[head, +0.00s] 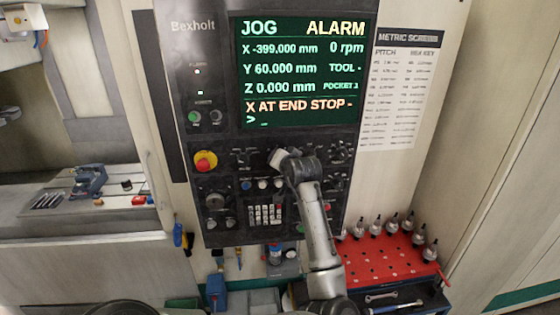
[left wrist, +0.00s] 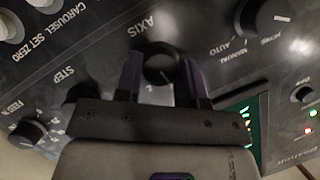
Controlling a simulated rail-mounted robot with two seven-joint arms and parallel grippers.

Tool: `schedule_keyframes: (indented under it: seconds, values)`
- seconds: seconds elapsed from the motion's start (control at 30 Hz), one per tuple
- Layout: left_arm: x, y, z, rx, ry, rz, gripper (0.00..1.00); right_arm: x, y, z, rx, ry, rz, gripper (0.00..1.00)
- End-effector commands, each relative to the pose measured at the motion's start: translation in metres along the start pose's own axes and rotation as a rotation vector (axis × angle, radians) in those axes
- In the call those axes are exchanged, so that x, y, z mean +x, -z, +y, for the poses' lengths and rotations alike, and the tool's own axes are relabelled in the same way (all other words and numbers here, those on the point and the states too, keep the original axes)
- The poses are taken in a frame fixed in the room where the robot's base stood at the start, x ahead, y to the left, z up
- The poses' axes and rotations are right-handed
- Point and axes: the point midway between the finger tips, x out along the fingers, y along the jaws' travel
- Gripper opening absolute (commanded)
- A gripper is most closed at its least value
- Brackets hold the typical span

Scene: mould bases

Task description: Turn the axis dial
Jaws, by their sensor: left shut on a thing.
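The axis dial (left wrist: 158,66), a round black knob under the label AXIS, sits between the two fingers of my left gripper (left wrist: 160,75) in the left wrist view. The fingers are shut on it from both sides. In the head view my left gripper (head: 279,157) is at the control panel (head: 237,185), just below the screen, and the arm hides the axis dial there. The screen (head: 300,75) reads JOG and ALARM, X -399.000 mm, Y 60.000 mm, Z 0.000 mm, and "X AT END STOP". My right gripper is not in view.
The red emergency stop (head: 205,161) is left of my gripper. The STEP dial (left wrist: 85,93) and the mode dial (left wrist: 264,18) flank the axis dial in the left wrist view. A red rack (head: 385,262) with several tool holders stands at lower right. A vise (head: 89,181) sits inside the machine.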

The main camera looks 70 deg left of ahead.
Motion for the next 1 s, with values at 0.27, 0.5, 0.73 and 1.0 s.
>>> schedule_keyframes:
  seconds: [0.27, 0.5, 0.73, 1.0]
  values:
    - [-0.0003, 0.0001, -0.0022, -0.239, -0.099, 0.0, 0.12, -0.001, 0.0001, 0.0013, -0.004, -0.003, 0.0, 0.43]
    - [0.0, -0.0006, -0.0029, -0.406, -0.168, -0.001, 0.12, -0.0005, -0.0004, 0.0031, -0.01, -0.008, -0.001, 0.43]
    - [0.0001, -0.0009, -0.0037, -0.515, -0.213, 0.001, 0.12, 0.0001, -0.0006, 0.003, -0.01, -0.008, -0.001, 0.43]
    - [0.0004, -0.0012, -0.0038, -0.576, -0.239, 0.0, 0.12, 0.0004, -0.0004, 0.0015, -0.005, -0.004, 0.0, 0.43]
